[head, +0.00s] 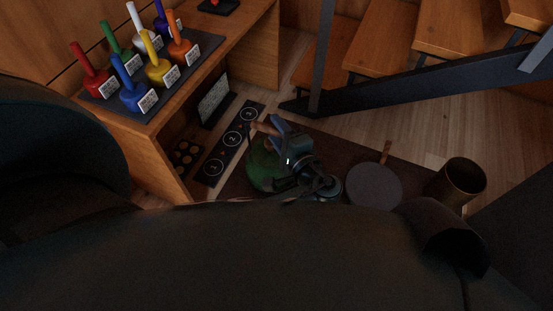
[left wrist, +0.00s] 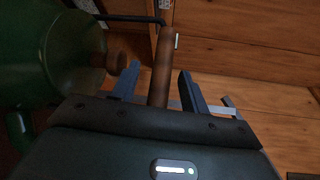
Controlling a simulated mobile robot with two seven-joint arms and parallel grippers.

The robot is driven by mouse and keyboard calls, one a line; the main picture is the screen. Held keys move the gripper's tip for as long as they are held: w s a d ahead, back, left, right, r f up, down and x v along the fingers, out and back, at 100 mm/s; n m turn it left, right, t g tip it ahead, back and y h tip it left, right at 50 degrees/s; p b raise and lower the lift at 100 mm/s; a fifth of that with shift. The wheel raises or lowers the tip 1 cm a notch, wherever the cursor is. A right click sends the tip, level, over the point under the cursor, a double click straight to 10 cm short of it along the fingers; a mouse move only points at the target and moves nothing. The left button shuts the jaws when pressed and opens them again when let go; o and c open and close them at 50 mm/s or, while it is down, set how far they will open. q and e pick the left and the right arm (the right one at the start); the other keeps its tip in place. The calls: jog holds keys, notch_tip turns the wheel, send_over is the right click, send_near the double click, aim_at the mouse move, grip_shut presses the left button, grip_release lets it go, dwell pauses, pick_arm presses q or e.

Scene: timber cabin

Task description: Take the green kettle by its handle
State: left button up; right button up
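The green kettle (head: 262,168) stands on the dark mat, partly hidden by my left gripper. Its brown handle (head: 264,128) shows at the gripper's fingertips. My left gripper (head: 277,127) is over the kettle's upper right side. In the left wrist view the kettle body (left wrist: 38,50) fills the left side, with a brown lid knob (left wrist: 108,62) beside it. The brown handle (left wrist: 162,60) runs between the two spread fingers of my left gripper (left wrist: 159,70), with gaps visible on both sides. My right gripper is not in view.
A black panel with rings (head: 232,141) lies left. A wooden desk (head: 225,47) holds several coloured handled objects. Stairs (head: 375,40) rise behind.

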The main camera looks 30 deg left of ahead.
pick_arm(q)
grip_shut()
dwell(1.2)
jog(key=shift+r, duration=0.1)
